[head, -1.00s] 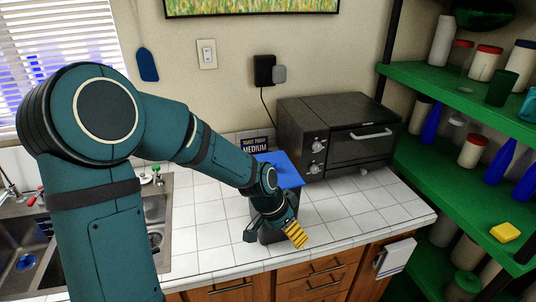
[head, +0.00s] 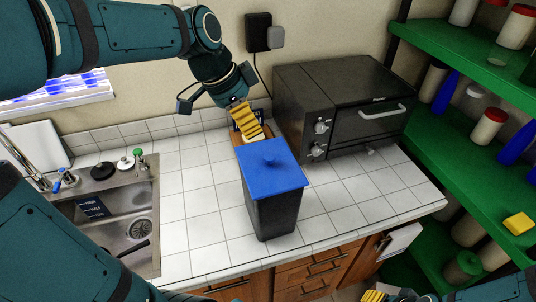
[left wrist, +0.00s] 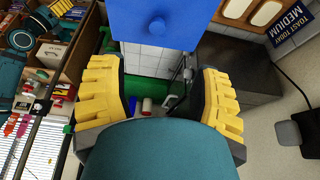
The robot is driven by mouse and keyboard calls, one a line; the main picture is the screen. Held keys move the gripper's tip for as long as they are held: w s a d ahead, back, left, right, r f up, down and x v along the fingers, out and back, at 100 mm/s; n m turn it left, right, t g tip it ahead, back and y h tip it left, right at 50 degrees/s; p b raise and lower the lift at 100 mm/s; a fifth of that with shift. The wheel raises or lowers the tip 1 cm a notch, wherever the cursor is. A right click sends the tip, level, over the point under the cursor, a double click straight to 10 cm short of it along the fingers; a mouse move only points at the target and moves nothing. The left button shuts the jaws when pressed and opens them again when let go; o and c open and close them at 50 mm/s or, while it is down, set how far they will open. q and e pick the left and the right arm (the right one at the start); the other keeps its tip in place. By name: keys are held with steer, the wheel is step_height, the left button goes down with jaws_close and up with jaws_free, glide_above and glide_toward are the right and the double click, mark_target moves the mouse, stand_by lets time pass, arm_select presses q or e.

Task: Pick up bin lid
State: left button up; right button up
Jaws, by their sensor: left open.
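The blue bin lid (head: 270,168) with a small round knob sits on top of a dark bin (head: 274,212) on the white tiled counter. My left gripper (head: 247,120) is open and empty, above and behind the lid in the head view, apart from it. In the left wrist view the lid (left wrist: 172,14) and its knob show at the top, beyond the open yellow fingers of my left gripper (left wrist: 158,98). A bit of my right gripper (head: 374,296) shows at the bottom edge of the head view; its jaws cannot be made out.
A black toaster oven (head: 340,105) stands right of the bin, close to it. A sink (head: 112,215) is at left. Green shelves (head: 470,125) with several jars and bottles are at right. A wooden board (head: 240,142) lies behind the bin. Tiles left of the bin are clear.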

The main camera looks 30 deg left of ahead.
mark_target(269, 157)
arm_select(q)
steer(key=x, duration=1.3)
steer(key=shift+s+d+f, duration=0.15)
steer(key=shift+d+f, duration=0.05)
steer(key=shift+f, duration=0.05)
steer(key=shift+s, duration=0.1)
jaws_close()
